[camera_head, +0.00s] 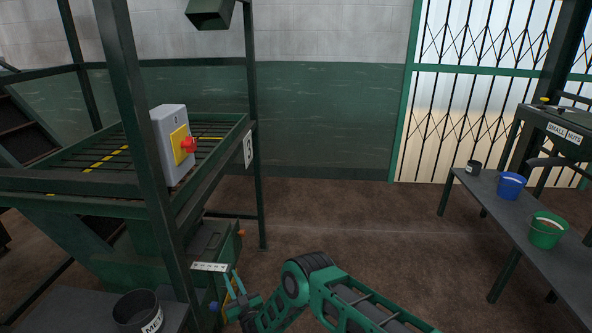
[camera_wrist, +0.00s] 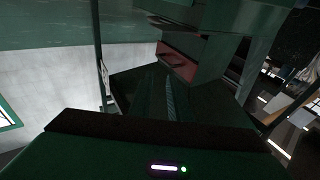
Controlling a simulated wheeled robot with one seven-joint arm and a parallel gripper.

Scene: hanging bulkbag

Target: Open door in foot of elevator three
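The elevator marked with a 3 sign (camera_head: 248,149) stands at the left in the head view. Its green foot (camera_head: 130,262) is low behind a dark post. A green box-like part (camera_head: 212,243) of the foot, with an orange knob (camera_head: 242,232), faces my arm. I cannot tell whether its door is open or shut. My gripper (camera_head: 232,296) is low, just in front of this part, beside a white label strip (camera_head: 210,267). Contact cannot be told. The wrist view is dark and shows green panels (camera_wrist: 150,95) close up; the fingertips are not clear there.
A grey switch box (camera_head: 168,140) with a red knob is on the elevator frame. A black pot (camera_head: 137,311) stands at the lower left. A bench (camera_head: 520,215) at the right holds a blue pot (camera_head: 511,186) and a green pot (camera_head: 546,230). The middle floor is clear.

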